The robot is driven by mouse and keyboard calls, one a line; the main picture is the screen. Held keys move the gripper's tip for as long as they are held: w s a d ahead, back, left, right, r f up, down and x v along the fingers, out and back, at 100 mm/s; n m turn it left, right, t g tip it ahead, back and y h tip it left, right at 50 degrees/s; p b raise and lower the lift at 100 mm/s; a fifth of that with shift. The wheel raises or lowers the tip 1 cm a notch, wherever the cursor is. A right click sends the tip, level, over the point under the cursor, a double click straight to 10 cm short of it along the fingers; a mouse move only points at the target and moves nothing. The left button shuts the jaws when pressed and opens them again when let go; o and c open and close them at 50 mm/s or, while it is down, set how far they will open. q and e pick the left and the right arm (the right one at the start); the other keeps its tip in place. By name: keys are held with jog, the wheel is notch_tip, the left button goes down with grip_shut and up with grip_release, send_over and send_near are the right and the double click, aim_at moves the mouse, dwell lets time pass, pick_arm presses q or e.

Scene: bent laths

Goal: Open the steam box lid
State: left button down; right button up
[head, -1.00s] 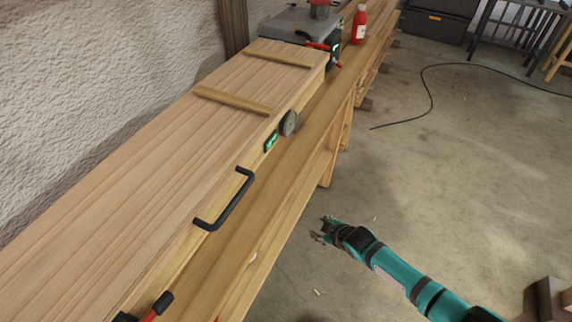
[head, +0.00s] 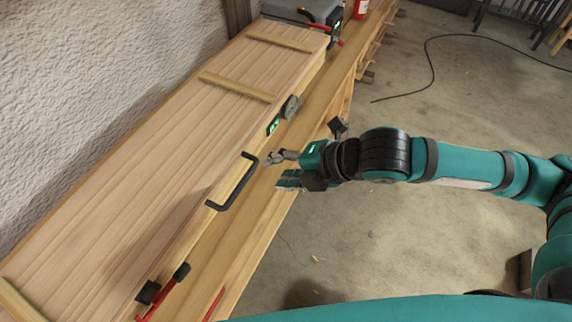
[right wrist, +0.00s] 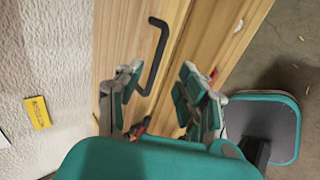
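The steam box is a long wooden box with a flat plank lid (head: 130,185) lying shut on it. A black bar handle (head: 233,182) is fixed on the box's front side; it also shows in the right wrist view (right wrist: 156,55). My right gripper (head: 280,170) is open and empty, just right of the handle and apart from it in the head view. In the right wrist view the open fingers (right wrist: 155,90) stand either side of the handle's line. My left gripper is not in view.
The box rests on a long wooden bench (head: 250,215). Red-handled clamps (head: 162,290) grip the front edge. A round gauge (head: 291,107) and a green display (head: 273,125) sit beyond the handle. A rough white wall (head: 90,80) stands behind.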

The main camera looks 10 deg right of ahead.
aim_at(250, 173)
jog(key=b+x, duration=0.4)
jog(key=x, duration=0.1)
jog(key=shift+w+a+f, duration=0.1)
jog(key=shift+w+f, duration=0.05)
jog(key=shift+f, duration=0.25)
jog(key=x, duration=0.3)
jog(key=shift+a+r, duration=0.1)
jog(key=shift+b+x, duration=0.4)
jog(key=shift+x, duration=0.45)
jog(key=shift+c, duration=0.2)
grip_shut()
jog(key=shift+r, duration=0.1)
